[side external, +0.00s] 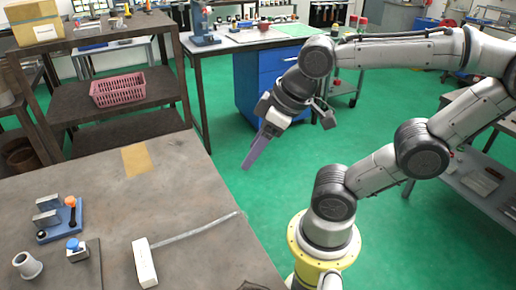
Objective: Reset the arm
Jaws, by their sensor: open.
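My gripper (247,165) hangs in the air past the right edge of the workbench (110,200), pointing down and to the left. Its long grey-purple fingers are seen nearly edge-on, so the gap between them hardly shows; I see nothing held. A blue fixture (62,222) with grey blocks and an orange knob stands at the left of the bench, far from my gripper. A small part with a blue top (77,247) sits on a grey plate in front of it.
A grey flanged cylinder (28,266) lies at the bench's front left. A white block (145,263) has a thin grey strip (195,229) running from it toward the bench's right edge. A tan patch (136,160) marks the bench top. Shelves with a pink basket (118,90) stand behind.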

